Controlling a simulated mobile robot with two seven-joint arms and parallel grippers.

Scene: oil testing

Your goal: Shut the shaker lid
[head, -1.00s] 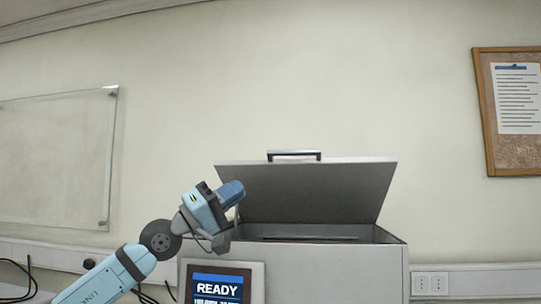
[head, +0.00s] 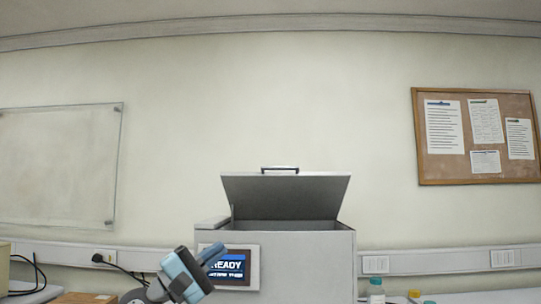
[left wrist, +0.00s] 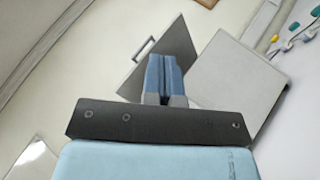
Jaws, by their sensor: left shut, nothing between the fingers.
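The shaker is a grey box (head: 310,265) with a display reading READY (head: 237,268) on its front left. Its lid (head: 285,198) stands raised, tilted up at the back, with a bar handle (head: 280,169) on its top edge. The lid also shows in the left wrist view (left wrist: 178,44), with its handle (left wrist: 143,49) beyond the fingers. My left gripper (head: 214,254) is in front of the display and partly covers it. Its blue fingers (left wrist: 165,74) are shut together and empty. It appears apart from the lid. My right gripper is out of view.
A bottle with a teal cap (head: 376,290) and other small items stand at the lower right. A cable (head: 120,266) runs from the wall trunking at left. A cork board (head: 475,172) hangs on the wall. The space above the lid is clear.

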